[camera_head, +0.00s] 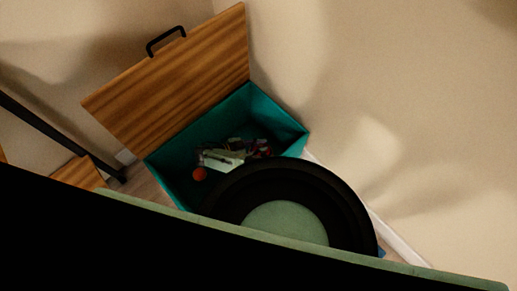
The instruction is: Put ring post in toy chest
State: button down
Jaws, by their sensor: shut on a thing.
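The toy chest (180,193) stands open against the wall in the head view, with teal sides and inside. Its wooden lid (185,85) is raised and leans back, with a black handle (165,40) at its top edge. I cannot make out a ring post. My gripper and anything in it are not in view. A large dark round part with a green disc, apparently my own arm, covers the chest's near right corner.
Beige walls (400,110) meet behind the chest. A dark slanting bar (60,135) and a wooden piece (78,174) are at the left. A strip of wood floor (148,190) shows left of the chest. A small blue patch (382,253) shows at lower right, unclear.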

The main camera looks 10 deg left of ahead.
jog(key=shift+f+b, duration=0.8)
jog(key=shift+f, duration=0.85)
jog(key=shift+f, duration=0.2)
jog(key=c, duration=1.6)
grip_release()
jog(key=shift+r, duration=0.1)
jog(key=shift+r, duration=0.2)
jog(key=v, duration=1.2)
jog(key=shift+f, duration=0.2)
jog(key=shift+s, duration=0.1)
